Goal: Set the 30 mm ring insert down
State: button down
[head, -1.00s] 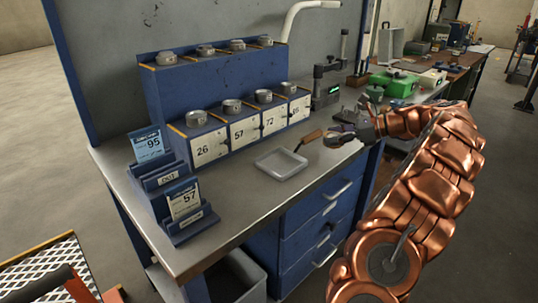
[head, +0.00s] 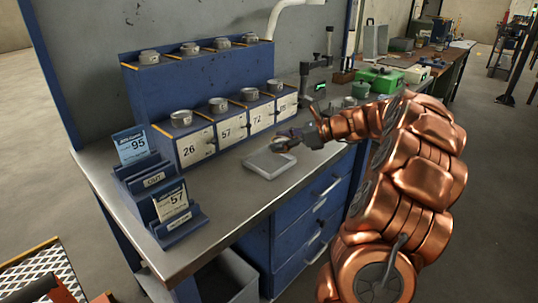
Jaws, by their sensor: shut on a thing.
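My gripper (head: 284,143) is at the end of my copper-coloured arm, just above the far right corner of a shallow light grey tray (head: 262,172) on the bench. It is shut on a small grey metal piece, the ring insert (head: 279,148). The piece is tiny in the view and partly hidden by the fingers, so its size cannot be read. I cannot tell whether it touches the tray.
Blue card holders (head: 168,220) stand at the left. A gauge stand (head: 308,80) and green box (head: 380,79) are further back. The front bench top (head: 225,205) is clear.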

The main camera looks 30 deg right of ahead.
aim_at(269, 162)
jog(key=shift+w+a+f, duration=0.1)
jog(key=shift+w+a, duration=0.15)
jog(key=shift+a, duration=0.6)
jog(key=shift+w+a, duration=0.25)
jog(key=shift+a, duration=0.55)
jog(key=shift+a+f, duration=0.15)
jog(key=shift+f, duration=1.6)
jog(key=shift+f, duration=0.15)
jog(key=shift+c, duration=1.2)
grip_release()
